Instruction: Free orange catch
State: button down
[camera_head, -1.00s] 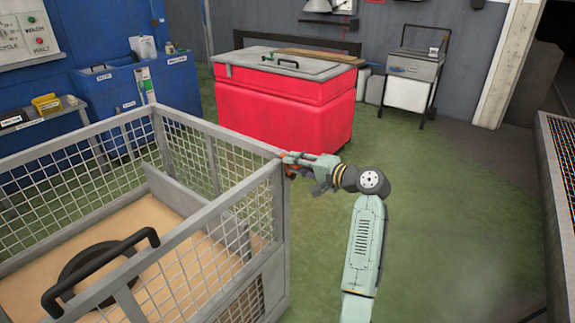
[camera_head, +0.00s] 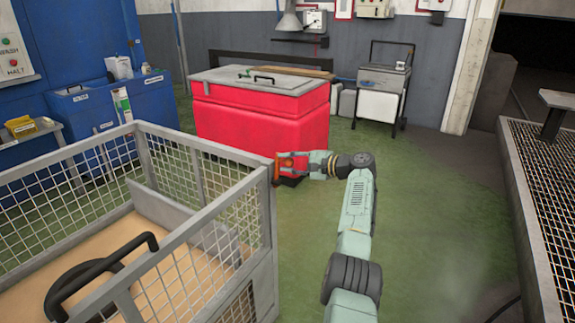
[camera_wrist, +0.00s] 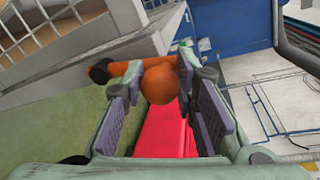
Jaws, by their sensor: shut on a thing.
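In the wrist view the catch shows as an orange bar (camera_wrist: 127,71) with a dark round end at the left and an orange ball knob (camera_wrist: 160,85). My gripper (camera_head: 291,165) is at that corner, level with the catch. In the wrist view my gripper (camera_wrist: 162,80) has its two pads on either side of the knob, shut on it. How the catch meets the post is partly hidden by the fingers.
The cage holds a tan board with a black handle (camera_head: 105,268). A red bin (camera_head: 262,118) with a grey lid stands behind the gripper. A grated platform (camera_head: 550,190) is at the right. Green floor (camera_head: 440,220) lies clear between them.

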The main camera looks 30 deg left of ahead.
jog(key=shift+w+r, duration=0.15)
jog(key=c, duration=1.8)
grip_release()
jog(key=o, duration=0.5)
jog(key=d, duration=0.4)
jog(key=d+r, duration=0.1)
jog(key=d, duration=0.3)
jog(key=d+r, duration=0.1)
jog(key=d, duration=0.2)
jog(key=shift+s+d, duration=0.3)
jog(key=shift+d, duration=0.1)
